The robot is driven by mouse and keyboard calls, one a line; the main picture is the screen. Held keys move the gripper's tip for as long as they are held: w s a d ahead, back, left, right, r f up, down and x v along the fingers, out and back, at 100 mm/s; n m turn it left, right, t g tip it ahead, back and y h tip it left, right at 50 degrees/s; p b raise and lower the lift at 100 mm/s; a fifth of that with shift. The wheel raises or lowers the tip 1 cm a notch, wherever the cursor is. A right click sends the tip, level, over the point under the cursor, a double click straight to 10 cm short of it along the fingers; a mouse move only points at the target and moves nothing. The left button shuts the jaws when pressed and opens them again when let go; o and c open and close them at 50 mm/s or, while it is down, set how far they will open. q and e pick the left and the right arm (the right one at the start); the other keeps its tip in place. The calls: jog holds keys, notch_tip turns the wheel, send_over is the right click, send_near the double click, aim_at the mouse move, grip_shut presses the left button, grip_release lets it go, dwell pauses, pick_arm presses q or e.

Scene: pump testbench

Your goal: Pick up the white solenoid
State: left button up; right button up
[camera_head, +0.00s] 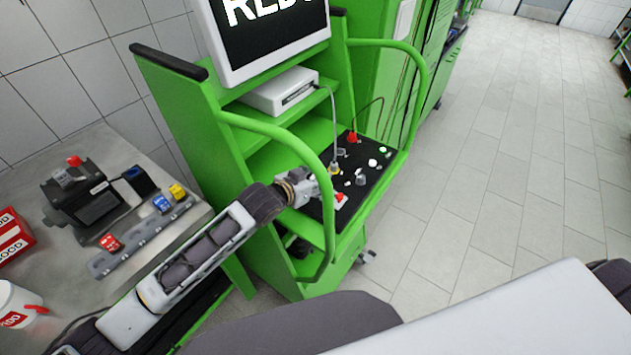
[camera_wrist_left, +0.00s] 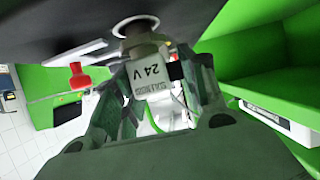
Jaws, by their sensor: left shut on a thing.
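The white solenoid (camera_wrist_left: 150,76), a pale block marked "24 V", sits between the two fingers of my left gripper (camera_wrist_left: 155,98) in the left wrist view. The gripper is shut on it, with one finger on each side. The solenoid's end meets a round metal fitting (camera_wrist_left: 136,27) at the black panel. I cannot tell whether it is seated there or just apart. In the head view my left gripper (camera_head: 322,190) is over the left part of the black panel (camera_head: 372,178) and hides the solenoid. My right gripper is not in view.
A red-handled part (camera_wrist_left: 79,77) is beside the gripper. The green bench (camera_head: 255,150) has curved side rails and a monitor (camera_head: 265,30). A grey table (camera_head: 110,165) at left holds a black device (camera_head: 88,198), a strip of coloured parts (camera_head: 140,235) and a red box (camera_head: 10,235).

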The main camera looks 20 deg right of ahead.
pick_arm(q)
jog(key=shift+r+b, duration=0.45)
jog(key=shift+r, duration=3.9)
